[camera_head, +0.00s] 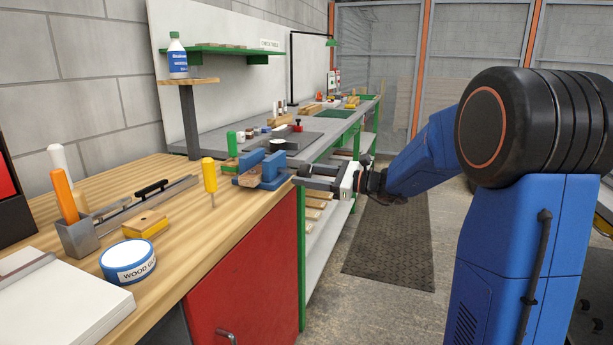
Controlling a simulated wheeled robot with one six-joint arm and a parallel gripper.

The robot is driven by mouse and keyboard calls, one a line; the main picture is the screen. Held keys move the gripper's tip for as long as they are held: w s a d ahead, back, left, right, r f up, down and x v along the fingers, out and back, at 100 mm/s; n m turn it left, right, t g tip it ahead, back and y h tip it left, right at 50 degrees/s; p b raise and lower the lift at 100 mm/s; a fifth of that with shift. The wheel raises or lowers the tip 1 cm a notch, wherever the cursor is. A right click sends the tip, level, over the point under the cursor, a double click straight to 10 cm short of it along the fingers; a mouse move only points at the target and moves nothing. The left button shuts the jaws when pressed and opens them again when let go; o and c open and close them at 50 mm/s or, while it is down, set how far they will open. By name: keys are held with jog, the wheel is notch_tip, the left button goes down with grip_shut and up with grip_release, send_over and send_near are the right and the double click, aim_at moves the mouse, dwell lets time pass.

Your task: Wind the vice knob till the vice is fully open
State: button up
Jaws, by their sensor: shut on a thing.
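The blue vice (270,168) sits at the right edge of the wooden bench top, with brown wood-coloured parts at its jaws. How wide its jaws stand apart is too small to tell. My gripper (298,181) reaches in from the right, level with the vice's right end. It is shut on the vice knob, which its fingers hide almost wholly. My blue arm stretches back to the right from the gripper.
A yellow-handled screwdriver (209,174) stands upright left of the vice. A grey bench (330,125) stands behind. Floor with a dark mat (395,240) lies below the arm.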

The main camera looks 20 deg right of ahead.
jog(key=n, duration=0.4)
jog(key=shift+n, duration=0.3)
jog(key=shift+w+d+n, duration=0.1)
jog(key=shift+n, duration=2.5)
jog(key=o, duration=1)
jog(key=v, duration=1.7)
jog(key=shift+d+r, duration=0.1)
jog(key=shift+d, duration=0.05)
